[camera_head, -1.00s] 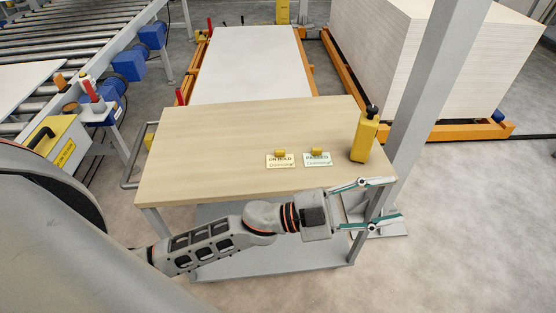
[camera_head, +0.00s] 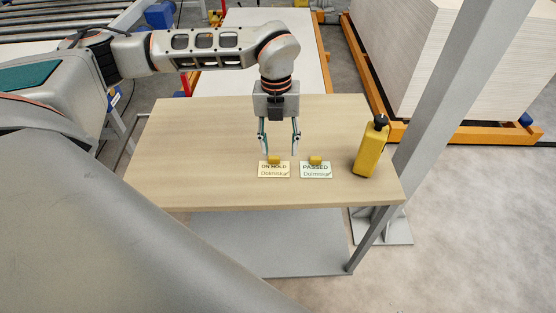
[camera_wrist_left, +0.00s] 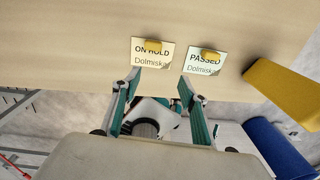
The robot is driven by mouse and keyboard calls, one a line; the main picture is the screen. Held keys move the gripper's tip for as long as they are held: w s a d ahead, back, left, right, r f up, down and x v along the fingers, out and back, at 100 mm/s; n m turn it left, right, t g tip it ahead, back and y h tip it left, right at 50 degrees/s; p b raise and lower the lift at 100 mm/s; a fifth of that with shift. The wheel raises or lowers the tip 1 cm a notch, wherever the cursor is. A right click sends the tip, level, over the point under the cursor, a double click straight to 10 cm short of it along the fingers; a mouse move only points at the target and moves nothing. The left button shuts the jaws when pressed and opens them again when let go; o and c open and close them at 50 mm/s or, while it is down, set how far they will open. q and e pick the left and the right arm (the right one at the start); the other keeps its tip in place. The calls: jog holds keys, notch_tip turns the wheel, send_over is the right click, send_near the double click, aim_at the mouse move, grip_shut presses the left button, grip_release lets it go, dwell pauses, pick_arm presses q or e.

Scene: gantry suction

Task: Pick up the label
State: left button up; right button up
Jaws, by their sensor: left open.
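Two labels lie side by side on the wooden table (camera_head: 200,150). The cream "ON HOLD" label (camera_head: 273,170) is on the left, the pale green "PASSED" label (camera_head: 316,171) on the right; each has a small yellow block on its top edge. Both show in the left wrist view, "ON HOLD" (camera_wrist_left: 151,60) and "PASSED" (camera_wrist_left: 203,64). My left gripper (camera_head: 279,151) points down, open and empty, just above and behind the "ON HOLD" label. In the left wrist view its spread fingers (camera_wrist_left: 157,82) are apart from both labels. My right gripper is not in view.
A yellow bottle (camera_head: 371,148) with a black cap stands right of the labels, near the table's right edge. A grey post (camera_head: 430,115) rises beside that edge. A board stack (camera_head: 410,60) is behind right. The table's left half is clear.

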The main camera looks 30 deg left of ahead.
aim_at(274, 159)
pick_arm(q)
jog(key=shift+y, duration=0.4)
jog(key=f, duration=0.2)
jog(key=a+f, duration=0.1)
jog(key=f, duration=0.1)
jog(key=w+a+f, duration=0.1)
jog(key=f, duration=0.2)
jog(key=shift+w+a, duration=0.1)
jog(key=shift+a, duration=0.15)
jog(key=shift+n, duration=0.3)
jog(key=c, duration=1)
